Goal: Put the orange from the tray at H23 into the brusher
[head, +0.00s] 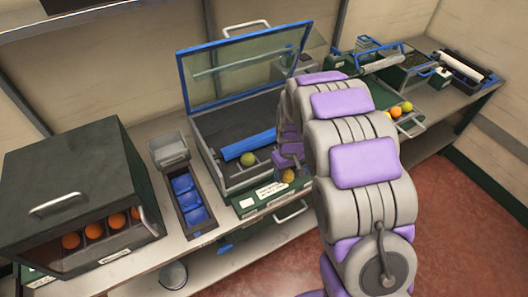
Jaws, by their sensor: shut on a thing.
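My gripper (288,160) is at the front right of an open machine with a blue-framed glass lid (240,65). It is shut on a yellow-orange fruit (289,175), which shows just below the purple fingers. My arm hides part of the fruit's surroundings. A greenish fruit (247,159) sits in the front part of this machine, beside a blue bar (248,144). I cannot read a label naming the brusher. I cannot read H23 anywhere.
A dark cabinet (70,165) with several oranges behind its front window stands at the left. A grey bin (169,149) and blue compartments (185,197) lie between it and the open machine. A roller device (465,70) is at the far right. The red floor is clear at the right.

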